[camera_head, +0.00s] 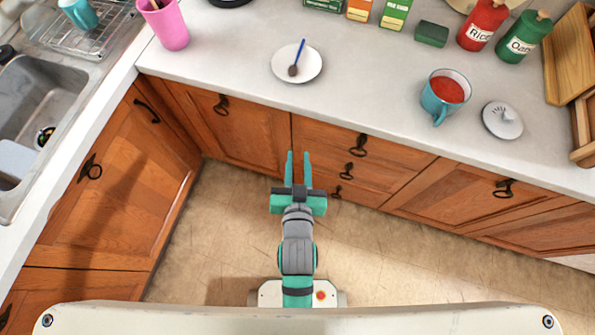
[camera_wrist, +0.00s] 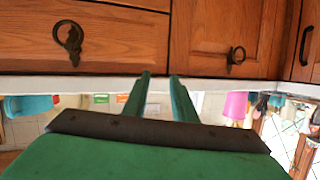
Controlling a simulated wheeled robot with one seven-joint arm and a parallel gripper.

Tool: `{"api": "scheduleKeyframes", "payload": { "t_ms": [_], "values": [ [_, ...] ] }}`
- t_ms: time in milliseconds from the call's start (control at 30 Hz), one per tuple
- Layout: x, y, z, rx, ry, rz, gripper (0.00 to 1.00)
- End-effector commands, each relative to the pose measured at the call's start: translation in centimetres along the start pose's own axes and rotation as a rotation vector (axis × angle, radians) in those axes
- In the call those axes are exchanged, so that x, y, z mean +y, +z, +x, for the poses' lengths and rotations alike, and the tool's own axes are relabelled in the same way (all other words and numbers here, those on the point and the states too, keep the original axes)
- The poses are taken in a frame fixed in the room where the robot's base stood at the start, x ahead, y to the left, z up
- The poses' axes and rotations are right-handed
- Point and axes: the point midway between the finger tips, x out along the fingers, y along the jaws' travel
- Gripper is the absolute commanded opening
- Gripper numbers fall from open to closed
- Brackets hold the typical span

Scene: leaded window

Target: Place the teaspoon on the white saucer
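The teaspoon (camera_head: 298,57), with a blue handle and a dark bowl, lies on the white saucer (camera_head: 283,71) on the counter in the head view. Its bowl end is near the saucer's middle and its handle points to the back. My gripper (camera_head: 298,154) is in front of the drawers, short of the counter edge and well apart from the saucer. Its two green fingers are parallel with a gap between them, and nothing shows in the gap. In the wrist view the fingers (camera_wrist: 161,78) are also apart and empty. The saucer and teaspoon cannot be made out there.
On the counter (camera_head: 362,84), a teal pot (camera_head: 432,101) with red contents and a lid (camera_head: 502,120) are right of the saucer. A pink cup (camera_head: 168,28) is left. Bottles and boxes line the back. A sink (camera_head: 40,95) is far left.

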Motion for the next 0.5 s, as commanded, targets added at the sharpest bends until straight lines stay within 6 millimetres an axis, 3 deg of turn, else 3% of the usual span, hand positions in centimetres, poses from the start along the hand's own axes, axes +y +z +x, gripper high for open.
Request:
{"api": "scheduleKeyframes", "payload": {
  "t_ms": [33,200,500],
  "values": [
    [0.1,1.4,-1.5,-0.007,0.000,-0.008,0.25],
    [0.4,4.0,-6.2,0.011,-0.003,-0.036,0.25],
    [0.6,6.2,-14.9,0.043,-0.004,-0.080,0.25]
  ]
}}
